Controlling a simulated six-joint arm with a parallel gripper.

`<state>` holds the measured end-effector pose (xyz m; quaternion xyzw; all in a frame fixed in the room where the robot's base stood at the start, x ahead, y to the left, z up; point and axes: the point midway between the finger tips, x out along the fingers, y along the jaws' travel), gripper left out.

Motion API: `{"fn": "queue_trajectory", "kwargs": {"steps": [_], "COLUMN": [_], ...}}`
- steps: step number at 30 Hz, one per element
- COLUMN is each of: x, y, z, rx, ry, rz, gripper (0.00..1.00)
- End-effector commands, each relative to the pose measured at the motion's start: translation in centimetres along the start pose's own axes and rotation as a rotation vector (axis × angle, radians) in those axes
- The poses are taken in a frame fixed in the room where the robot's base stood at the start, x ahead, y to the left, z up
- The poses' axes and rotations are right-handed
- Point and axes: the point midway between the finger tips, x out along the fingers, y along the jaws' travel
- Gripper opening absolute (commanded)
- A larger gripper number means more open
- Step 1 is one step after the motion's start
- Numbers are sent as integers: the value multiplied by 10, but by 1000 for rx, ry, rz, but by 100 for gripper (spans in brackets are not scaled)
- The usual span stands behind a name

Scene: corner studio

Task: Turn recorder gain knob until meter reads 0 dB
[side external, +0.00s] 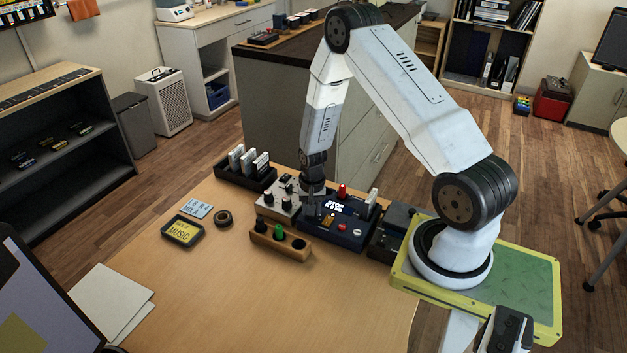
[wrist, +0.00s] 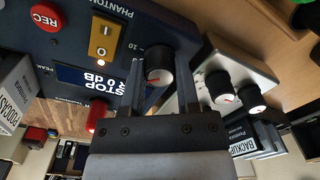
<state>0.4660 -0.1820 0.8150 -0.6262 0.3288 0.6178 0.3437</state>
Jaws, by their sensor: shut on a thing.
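The dark blue recorder (side external: 347,238) stands on the wooden table beside my arm's base. In the wrist view, its black gain knob (wrist: 158,57) has a pale face with a red pointer mark. My gripper (wrist: 160,68) is shut on this knob, one finger on each side. The recorder's display (wrist: 90,80) shows STOP and what looks like 0 dB; a character before the 0 is unclear. In the side view my gripper (side external: 312,204) reaches down at the recorder's left end, and the knob is hidden there.
The recorder also carries a red REC button (wrist: 46,16) and a yellow phantom switch (wrist: 104,38). A pale box with knobs (side external: 277,201) stands close to its left. A wooden block with round pieces (side external: 281,246) is in front. The front table is mostly clear.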

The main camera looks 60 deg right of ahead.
Motion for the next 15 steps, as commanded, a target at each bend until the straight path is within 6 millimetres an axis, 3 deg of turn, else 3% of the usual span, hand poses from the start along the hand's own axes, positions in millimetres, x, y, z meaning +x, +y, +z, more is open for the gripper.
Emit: {"fn": "queue_trajectory", "kwargs": {"steps": [15], "x": [0], "y": [0], "z": [2], "rx": [153], "ry": [-1], "rz": [3], "gripper": [0]}}
